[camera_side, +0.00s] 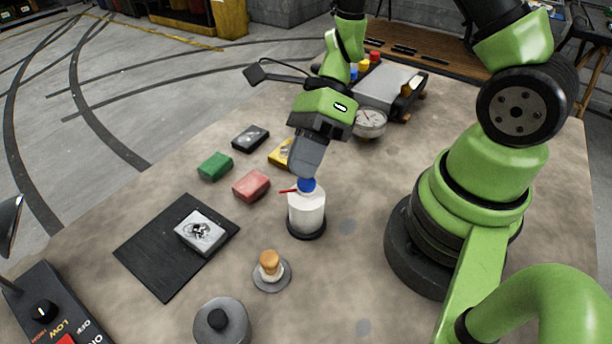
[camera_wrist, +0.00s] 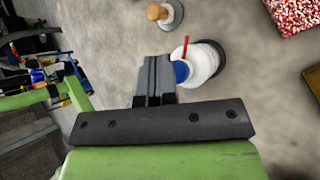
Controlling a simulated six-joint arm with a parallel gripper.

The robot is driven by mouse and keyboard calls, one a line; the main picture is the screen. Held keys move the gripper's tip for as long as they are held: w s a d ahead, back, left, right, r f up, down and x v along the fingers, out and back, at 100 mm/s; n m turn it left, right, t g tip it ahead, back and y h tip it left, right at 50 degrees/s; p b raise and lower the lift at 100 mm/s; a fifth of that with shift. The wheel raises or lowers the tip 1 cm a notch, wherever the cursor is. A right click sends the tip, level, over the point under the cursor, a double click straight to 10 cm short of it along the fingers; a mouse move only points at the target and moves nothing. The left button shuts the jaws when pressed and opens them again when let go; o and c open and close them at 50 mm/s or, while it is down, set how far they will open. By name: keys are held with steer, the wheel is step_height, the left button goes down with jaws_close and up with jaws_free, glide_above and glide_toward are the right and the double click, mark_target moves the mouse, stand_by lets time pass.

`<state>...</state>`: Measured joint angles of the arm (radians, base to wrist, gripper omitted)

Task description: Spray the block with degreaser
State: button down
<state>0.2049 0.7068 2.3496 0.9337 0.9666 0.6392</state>
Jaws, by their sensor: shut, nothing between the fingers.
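A white spray bottle (camera_side: 306,213) with a blue cap and a thin red nozzle stands upright on a dark round base (camera_side: 306,232). The bottle also shows in the wrist view (camera_wrist: 203,65). My gripper (camera_side: 305,165) points down just above the blue cap, its fingers shut with nothing between them; I cannot tell whether they touch the cap. In the wrist view, the closed fingers (camera_wrist: 153,80) lie at the left edge of the cap. A light grey metal block (camera_side: 201,232) with a dark pattern on top lies on a black mat (camera_side: 150,262), left of the bottle.
Red (camera_side: 251,186), green (camera_side: 215,166), yellow (camera_side: 281,152) and black (camera_side: 250,138) blocks lie behind the mat. A cork-topped piece (camera_side: 270,266) and a grey cylinder (camera_side: 222,322) stand in front. A gauge (camera_side: 369,123) and grey machine (camera_side: 390,86) are behind. A control box (camera_side: 50,315) sits front left.

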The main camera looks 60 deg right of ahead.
steer(key=shift+r, duration=3)
steer(key=shift+f, duration=3.05)
